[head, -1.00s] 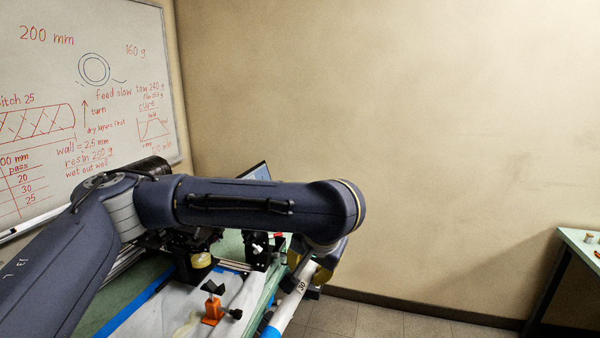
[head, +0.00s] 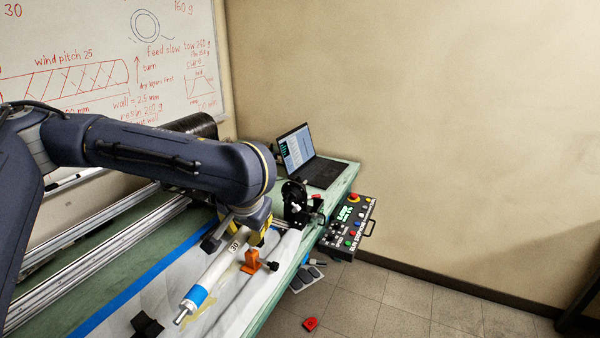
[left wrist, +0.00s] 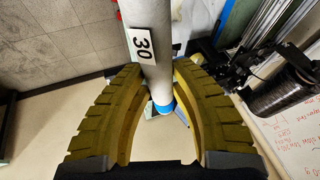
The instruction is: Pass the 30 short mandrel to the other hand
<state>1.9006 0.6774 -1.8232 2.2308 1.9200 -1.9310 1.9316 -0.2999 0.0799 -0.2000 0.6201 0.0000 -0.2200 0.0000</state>
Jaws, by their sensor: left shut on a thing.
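The 30 short mandrel (head: 216,272) is a pale grey tube with a "30" label, a blue band and a thin metal tip at its lower end. My left gripper (head: 250,226) is shut on it near its upper end and holds it slanted over the bench. In the left wrist view the mandrel (left wrist: 152,72) runs between the two yellow fingers of my left gripper (left wrist: 158,108), with the label facing the camera. The arm hides part of the grip in the head view. My right gripper is not in view.
The green bench (head: 128,248) has a white sheet, metal rails (head: 110,243) and an orange clamp (head: 252,262) close to the mandrel. A black chuck (head: 297,203), laptop (head: 322,172) and control box (head: 349,226) stand beyond. A red object (head: 310,324) lies on the floor.

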